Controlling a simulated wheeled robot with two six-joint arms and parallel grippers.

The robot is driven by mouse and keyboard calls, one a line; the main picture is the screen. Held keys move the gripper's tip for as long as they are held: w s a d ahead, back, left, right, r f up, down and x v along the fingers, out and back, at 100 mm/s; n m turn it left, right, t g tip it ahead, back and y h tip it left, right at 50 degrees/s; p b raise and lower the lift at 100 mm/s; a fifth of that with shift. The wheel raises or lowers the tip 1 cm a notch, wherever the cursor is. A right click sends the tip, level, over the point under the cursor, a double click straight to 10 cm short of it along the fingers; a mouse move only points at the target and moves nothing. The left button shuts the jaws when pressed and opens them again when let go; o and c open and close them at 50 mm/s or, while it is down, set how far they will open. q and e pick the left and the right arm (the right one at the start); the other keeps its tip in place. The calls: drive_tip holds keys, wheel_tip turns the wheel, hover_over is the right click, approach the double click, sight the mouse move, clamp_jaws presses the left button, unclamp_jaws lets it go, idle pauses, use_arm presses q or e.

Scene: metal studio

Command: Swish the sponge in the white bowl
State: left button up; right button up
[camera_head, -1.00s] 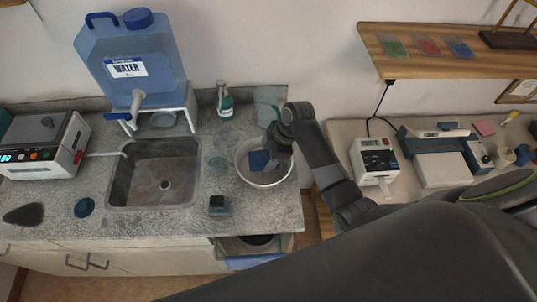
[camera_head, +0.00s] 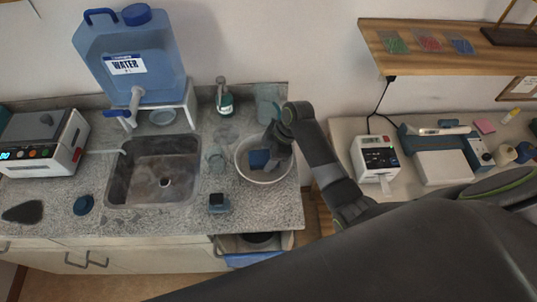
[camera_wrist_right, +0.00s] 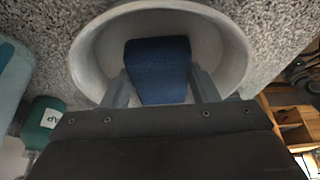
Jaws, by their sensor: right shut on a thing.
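The white bowl (camera_head: 241,164) stands on the counter to the right of the sink, and its rim (camera_wrist_right: 85,50) fills much of the right wrist view. A dark blue sponge (camera_head: 260,159) is inside the bowl; it also shows in the right wrist view (camera_wrist_right: 158,68). My right gripper (camera_head: 271,152) reaches down into the bowl from the right, shut on the sponge. Its two fingers (camera_wrist_right: 160,84) are on either side of the sponge in the right wrist view. Whether the sponge touches the bowl's bottom I cannot tell. My left gripper is not in view.
A sink (camera_head: 153,172) is left of the bowl. A blue water container (camera_head: 132,60) is behind the sink. A wooden shelf (camera_head: 450,62) is at the upper right.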

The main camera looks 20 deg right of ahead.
drive_tip(key=shift+r+p, duration=0.5)
drive_tip(key=shift+r, duration=3.5)
drive_tip(key=shift+r, duration=0.15)
idle(0.8)
wheel_tip(320, 180, up, 4)
drive_tip(key=shift+f, duration=0.15)
idle(0.4)
